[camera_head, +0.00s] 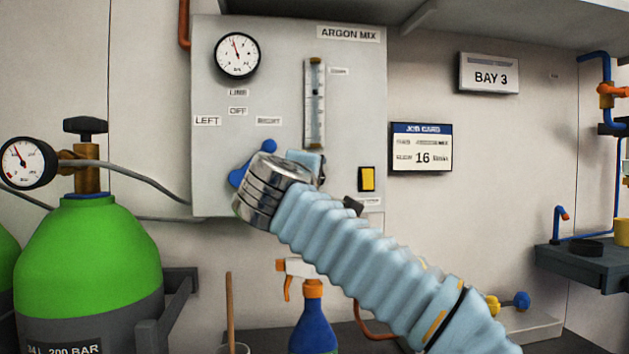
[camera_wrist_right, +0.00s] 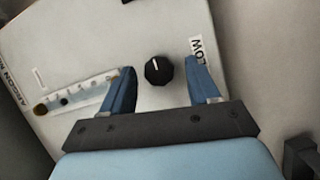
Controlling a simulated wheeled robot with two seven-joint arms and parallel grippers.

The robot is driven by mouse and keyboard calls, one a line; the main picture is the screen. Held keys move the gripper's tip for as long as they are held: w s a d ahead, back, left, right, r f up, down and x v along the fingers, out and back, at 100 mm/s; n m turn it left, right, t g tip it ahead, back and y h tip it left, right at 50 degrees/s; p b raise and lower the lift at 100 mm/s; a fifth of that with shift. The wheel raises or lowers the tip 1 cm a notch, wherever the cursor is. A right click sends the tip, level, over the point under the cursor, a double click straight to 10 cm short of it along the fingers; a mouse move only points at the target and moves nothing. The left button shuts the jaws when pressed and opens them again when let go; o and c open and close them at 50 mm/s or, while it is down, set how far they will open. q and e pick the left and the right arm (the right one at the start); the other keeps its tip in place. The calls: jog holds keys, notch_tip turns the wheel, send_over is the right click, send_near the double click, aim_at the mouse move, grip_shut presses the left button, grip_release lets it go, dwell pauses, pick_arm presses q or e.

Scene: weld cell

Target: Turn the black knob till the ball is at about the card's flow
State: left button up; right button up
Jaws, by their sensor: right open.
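The black knob (camera_wrist_right: 158,70) sits on the panel in the right wrist view, its white mark showing. My right gripper (camera_wrist_right: 161,68) is open, with one blue finger on each side of the knob and gaps visible between; I cannot tell its depth from the panel. In the head view my right arm and wrist hide the knob. The job card (camera_head: 421,147) reads 16. My left gripper is not in view.
The grey panel (camera_head: 280,60) carries a round gauge (camera_head: 237,56), a blue lever (camera_head: 240,175) left of my wrist and a yellow switch (camera_head: 367,179). A green cylinder (camera_head: 90,260) stands at left. A blue spray bottle (camera_head: 312,320) stands below my right arm.

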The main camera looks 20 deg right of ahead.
jog(key=b+v, duration=0.1)
jog(key=v, duration=1.2)
jog(key=shift+a, duration=0.1)
